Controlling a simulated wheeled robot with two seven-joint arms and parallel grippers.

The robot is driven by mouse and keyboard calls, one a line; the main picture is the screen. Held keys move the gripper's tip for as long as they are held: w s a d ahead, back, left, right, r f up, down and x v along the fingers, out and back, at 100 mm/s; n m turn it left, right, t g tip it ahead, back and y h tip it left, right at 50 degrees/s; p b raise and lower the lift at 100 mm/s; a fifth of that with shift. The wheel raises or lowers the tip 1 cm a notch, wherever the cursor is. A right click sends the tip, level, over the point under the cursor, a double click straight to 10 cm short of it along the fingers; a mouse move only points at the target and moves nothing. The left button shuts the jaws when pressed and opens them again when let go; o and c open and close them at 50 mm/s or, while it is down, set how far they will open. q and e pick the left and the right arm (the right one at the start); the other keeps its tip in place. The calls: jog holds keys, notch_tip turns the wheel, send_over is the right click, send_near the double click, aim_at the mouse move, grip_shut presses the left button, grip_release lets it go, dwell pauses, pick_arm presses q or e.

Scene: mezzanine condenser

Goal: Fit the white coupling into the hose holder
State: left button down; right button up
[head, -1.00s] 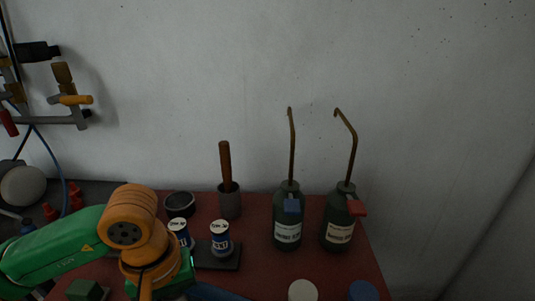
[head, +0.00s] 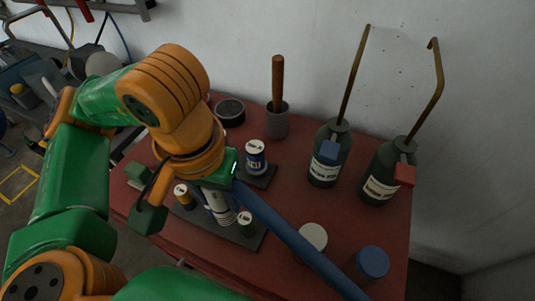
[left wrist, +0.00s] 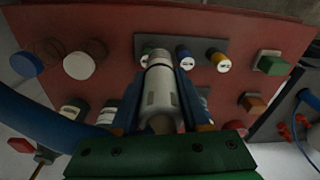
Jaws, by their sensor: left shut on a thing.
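My left gripper (left wrist: 160,122) is shut on a white and grey ribbed cylinder, which looks like the white coupling (left wrist: 158,92). In the head view the coupling (head: 222,207) hangs below the gripper, its lower end over a dark plate (head: 255,237). A blue hose (head: 295,240) runs from the gripper down to the right. It also shows at the left of the left wrist view (left wrist: 40,127). I cannot single out the hose holder. My right gripper is out of view.
A blue-labelled can (head: 255,160), a grey cup (head: 277,124) with a wooden handle and a dark round dish (head: 230,112) stand behind. Two green bottles (head: 328,155) with tall bent spouts stand right. A white round (head: 313,237) and a blue round (head: 373,262) stand front right.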

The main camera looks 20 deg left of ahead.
pick_arm(q)
jog(key=w+a+f, duration=0.2)
jog(key=w+f, duration=0.1)
jog(key=f, duration=0.1)
jog(key=w+a+f, duration=0.1)
jog(key=w+f, duration=0.2)
jog(key=w+a+f, duration=0.2)
jog(key=w+f, duration=0.1)
jog(key=f, duration=0.1)
jog(key=shift+w+a+f+p, duration=0.3)
jog(key=shift+a+f+p, duration=0.05)
jog(key=shift+p, duration=0.05)
jog(key=shift+s+f, duration=0.1)
jog(key=shift+f, duration=0.1)
jog(key=shift+s, duration=0.1)
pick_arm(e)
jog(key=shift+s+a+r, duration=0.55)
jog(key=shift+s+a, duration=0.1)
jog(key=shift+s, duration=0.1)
pick_arm(q)
jog(key=shift+d+f+b, duration=0.15)
jog(key=shift+f+b, duration=0.05)
jog(key=shift+b, duration=0.25)
jog(key=shift+f+b, duration=0.4)
jog(key=shift+b, duration=0.15)
jog(key=shift+c, duration=1.9)
grip_release()
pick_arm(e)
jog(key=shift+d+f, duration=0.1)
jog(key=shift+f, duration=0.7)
